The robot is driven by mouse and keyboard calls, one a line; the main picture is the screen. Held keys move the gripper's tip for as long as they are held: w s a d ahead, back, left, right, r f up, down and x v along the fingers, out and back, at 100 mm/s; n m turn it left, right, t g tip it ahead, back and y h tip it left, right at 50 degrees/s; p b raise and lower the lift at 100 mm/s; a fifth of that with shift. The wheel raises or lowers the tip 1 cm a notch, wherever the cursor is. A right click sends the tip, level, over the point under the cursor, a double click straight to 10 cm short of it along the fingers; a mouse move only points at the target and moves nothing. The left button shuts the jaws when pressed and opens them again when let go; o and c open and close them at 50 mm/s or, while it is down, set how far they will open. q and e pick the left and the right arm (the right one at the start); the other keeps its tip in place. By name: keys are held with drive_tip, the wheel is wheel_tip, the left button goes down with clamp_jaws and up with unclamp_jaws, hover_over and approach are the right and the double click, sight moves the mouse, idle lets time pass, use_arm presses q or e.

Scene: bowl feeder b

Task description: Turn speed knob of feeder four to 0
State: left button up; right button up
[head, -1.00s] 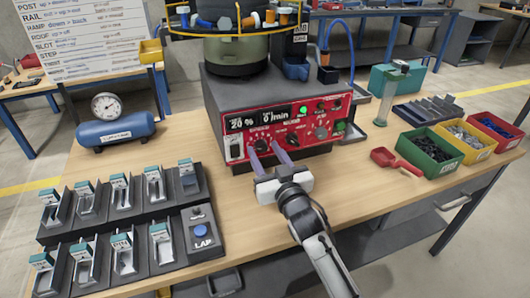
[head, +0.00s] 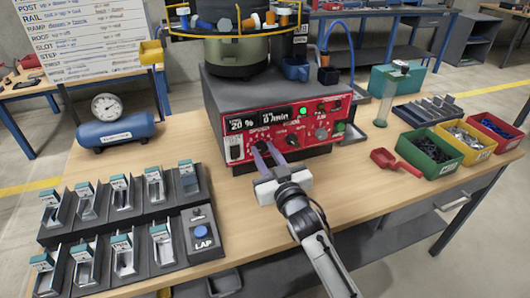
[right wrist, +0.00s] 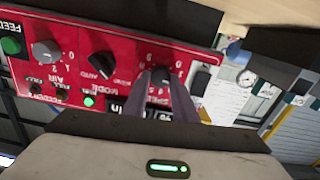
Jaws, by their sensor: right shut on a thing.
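The feeder's red control panel (head: 305,125) faces me, with a display (head: 242,124) reading 20 % beside a second display. The leftmost knob, a small dark speed knob (head: 263,146), sits below the 20 % display. My right gripper (head: 263,148) is shut on this knob, its two purple fingers close together on it. In the right wrist view the panel (right wrist: 122,57) appears upside down and the fingertips (right wrist: 160,76) meet at the knob, which they mostly hide. My left gripper is not in view.
A MODE knob (head: 292,141) and a grey AIR knob (head: 321,134) are to the right on the panel. A rack of small fixtures (head: 122,228) stands at left. A red scoop (head: 395,162) and parts bins (head: 432,152) are at right. Bare tabletop surrounds my arm.

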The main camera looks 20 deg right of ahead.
drive_tip(key=n, duration=0.5)
drive_tip(key=shift+a+p, duration=0.1)
drive_tip(key=shift+p, duration=0.3)
drive_tip(key=n, duration=0.5)
drive_tip(key=shift+f+n, duration=0.1)
drive_tip(key=shift+n, duration=0.3)
drive_tip(key=o, duration=1)
drive_tip(key=shift+o, duration=0.2)
drive_tip(key=shift+s, duration=0.1)
drive_tip(key=s, duration=1)
